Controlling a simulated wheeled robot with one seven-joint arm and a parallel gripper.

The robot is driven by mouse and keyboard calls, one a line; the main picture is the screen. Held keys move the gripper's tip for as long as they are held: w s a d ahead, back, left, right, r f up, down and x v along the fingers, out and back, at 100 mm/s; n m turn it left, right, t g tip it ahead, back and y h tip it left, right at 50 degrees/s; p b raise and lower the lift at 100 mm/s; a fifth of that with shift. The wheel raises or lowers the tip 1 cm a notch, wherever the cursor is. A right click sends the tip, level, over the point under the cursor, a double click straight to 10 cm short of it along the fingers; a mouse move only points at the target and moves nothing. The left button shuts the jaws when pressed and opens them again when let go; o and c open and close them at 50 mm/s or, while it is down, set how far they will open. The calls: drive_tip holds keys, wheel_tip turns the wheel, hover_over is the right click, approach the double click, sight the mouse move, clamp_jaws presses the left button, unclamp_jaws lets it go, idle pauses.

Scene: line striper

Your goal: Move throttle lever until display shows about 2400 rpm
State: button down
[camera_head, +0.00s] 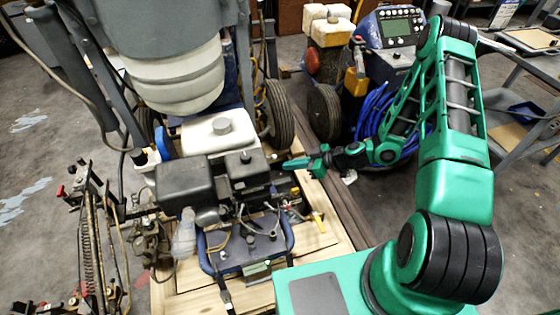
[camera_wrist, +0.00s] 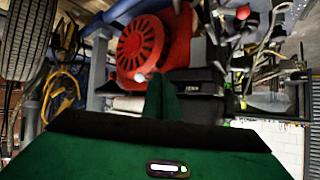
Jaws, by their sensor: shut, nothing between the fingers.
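The line striper's engine (camera_head: 190,185) has a black cover and sits beside a white tank (camera_head: 215,133). In the wrist view it shows a round red slotted cover (camera_wrist: 141,45). My gripper (camera_head: 285,164) is shut and empty at the engine's right side; its green fingers (camera_wrist: 162,97) point at the engine in the wrist view. I cannot tell whether they touch it. I cannot make out the throttle lever for certain; a red knob (camera_wrist: 243,12) shows in the wrist view. No rpm reading is legible. A grey screen (camera_head: 398,27) is on a blue panel of the machine behind.
Hoses and a spring linkage (camera_head: 88,240) stand at the left. A black tyre (camera_head: 278,127) is just behind my gripper. Coiled blue hose (camera_head: 375,115) lies behind my forearm. A grey cart (camera_head: 525,110) stands at right. Open floor (camera_head: 35,180) shows at left.

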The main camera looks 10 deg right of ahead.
drive_tip(key=s+d+r+n+h, duration=0.2)
drive_tip(key=s+r+n+h, duration=0.2)
drive_tip(key=r+n, duration=0.25)
drive_tip(key=w+r+x, duration=0.1)
drive_tip(key=w+x, duration=0.1)
drive_tip(key=x, duration=0.9)
drive_tip(key=shift+w, duration=0.35)
drive_tip(key=shift+f+n, duration=0.15)
drive_tip(key=shift+n, duration=0.1)
drive_tip(key=w, duration=0.1)
drive_tip(key=w+d+n+g, duration=0.1)
drive_tip(key=shift+w, duration=0.3)
